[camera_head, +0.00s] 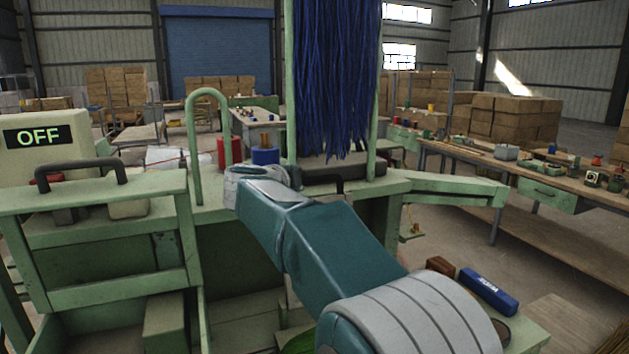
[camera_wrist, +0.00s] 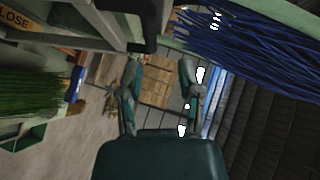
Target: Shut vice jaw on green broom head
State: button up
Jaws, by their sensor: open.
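Green bristles (camera_wrist: 30,95) of the broom head show at the left of the wrist view. A sliver of green (camera_head: 300,342) shows low in the head view, mostly behind my arm. My gripper (camera_wrist: 160,68) is open, with no object visible between its fingers. A black handle (camera_wrist: 142,28) is just above the left fingertip in the wrist view; I cannot tell whether they touch. A plate reading "LOSE" (camera_wrist: 14,18), its first letter cut off, is at the upper left. I cannot make out the vice jaw. In the head view my arm hides the fingers.
Blue bristles (camera_head: 335,75) hang above the green machine (camera_head: 100,225), and also fill the wrist view's upper right (camera_wrist: 250,45). An OFF display (camera_head: 38,136) is at left. A workbench (camera_head: 540,172) stands at right. A blue box (camera_head: 489,290) lies at lower right.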

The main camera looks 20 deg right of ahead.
aim_at(316, 180)
jog(key=shift+m+g, duration=0.4)
jog(key=x, duration=0.7)
jog(key=f+x, duration=0.1)
jog(key=x, duration=0.3)
jog(key=shift+d, duration=0.2)
grip_shut()
